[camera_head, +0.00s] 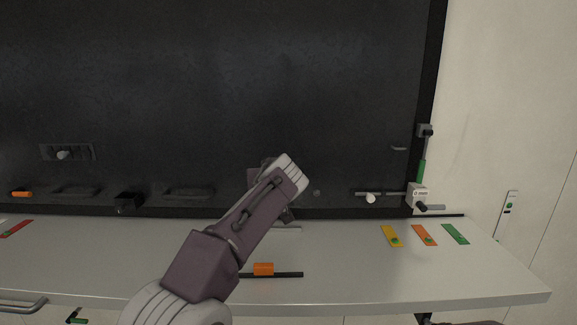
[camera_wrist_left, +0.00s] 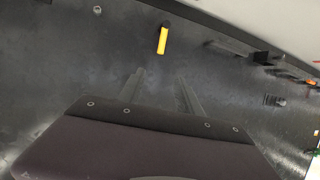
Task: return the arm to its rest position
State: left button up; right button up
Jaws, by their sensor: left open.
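My left arm (camera_head: 215,262) comes in from the bottom of the head view and reaches up and right in front of the dark panel (camera_head: 200,80). Its gripper is mostly hidden behind the wrist there. In the left wrist view my left gripper (camera_wrist_left: 160,88) shows two fingers spread apart with nothing between them. They point toward the dark panel surface. A yellow handle (camera_wrist_left: 163,40) lies beyond the fingertips, apart from them. My right gripper is not in view.
A pale shelf (camera_head: 340,255) runs below the panel. It carries an orange block on a black bar (camera_head: 263,269) and yellow (camera_head: 392,236), orange (camera_head: 424,235) and green (camera_head: 455,234) tags. A grey latch with a rod (camera_head: 418,194) sits at the panel's right edge.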

pick_arm(q)
jog(key=s+a+f+m+g+h, duration=0.1)
jog(key=s+a+f+g, duration=0.15)
jog(key=f, duration=0.55)
jog(key=s+a+f+m+g, duration=0.1)
jog(key=s+a+f+g, duration=0.15)
jog(key=f, duration=0.55)
jog(key=s+a+f+g+h, duration=0.1)
jog(key=s+a+f+g, duration=0.25)
jog(key=s+f, duration=0.85)
jog(key=s+a+f+g+h, duration=0.15)
jog(key=s+a+f, duration=0.5)
jog(key=s, duration=0.95)
notch_tip(320, 180, down, 13)
jog(key=s+d+g+b, duration=0.2)
jog(key=b, duration=0.8)
jog(key=shift+s+d+r, duration=0.2)
jog(key=shift+s+d, duration=0.1)
jog(key=shift+s, duration=0.1)
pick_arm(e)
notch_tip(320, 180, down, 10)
pick_arm(q)
jog(key=shift+y, duration=0.25)
